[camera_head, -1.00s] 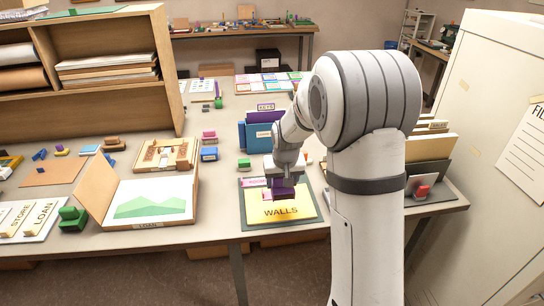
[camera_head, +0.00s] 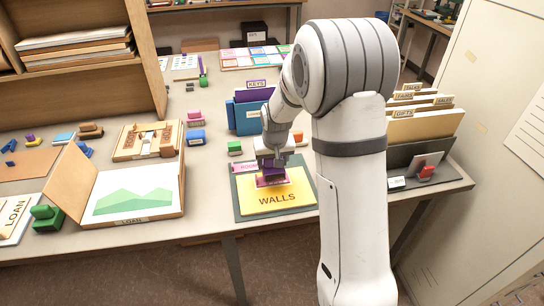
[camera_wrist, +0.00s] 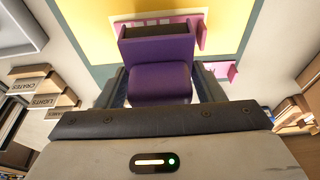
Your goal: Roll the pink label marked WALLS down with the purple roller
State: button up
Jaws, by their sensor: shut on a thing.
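My gripper (camera_head: 271,166) is shut on the purple roller (camera_wrist: 160,70), which shows between the fingers in the wrist view. In the head view the roller (camera_head: 269,174) is low over the yellow folder (camera_head: 291,189) marked WALLS. A pink label (camera_head: 263,183) lies on the folder, right under and beside the roller. In the wrist view the pink label (camera_wrist: 199,32) sticks out past the roller's front end, and its pale lettering is mostly hidden. I cannot tell whether roller and label touch.
The folder lies on a dark green mat (camera_head: 243,204) near the table's front edge. Another pink label (camera_head: 245,168) is at its upper left. A blue file holder (camera_head: 249,117) and a green stamp (camera_head: 234,147) stand behind. A card rack (camera_head: 422,150) is at right.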

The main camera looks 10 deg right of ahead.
jog(key=shift+f, duration=0.1)
jog(key=shift+f, duration=0.1)
jog(key=shift+f+b, duration=0.7)
jog(key=shift+f, duration=0.3)
jog(key=shift+r, duration=0.1)
jog(key=shift+s+f, duration=0.15)
jog(key=shift+f, duration=0.1)
jog(key=shift+r+b, duration=0.2)
jog(key=shift+b, duration=0.2)
dwell(0.6)
jog(key=shift+f+b, duration=0.1)
jog(key=shift+b, duration=0.2)
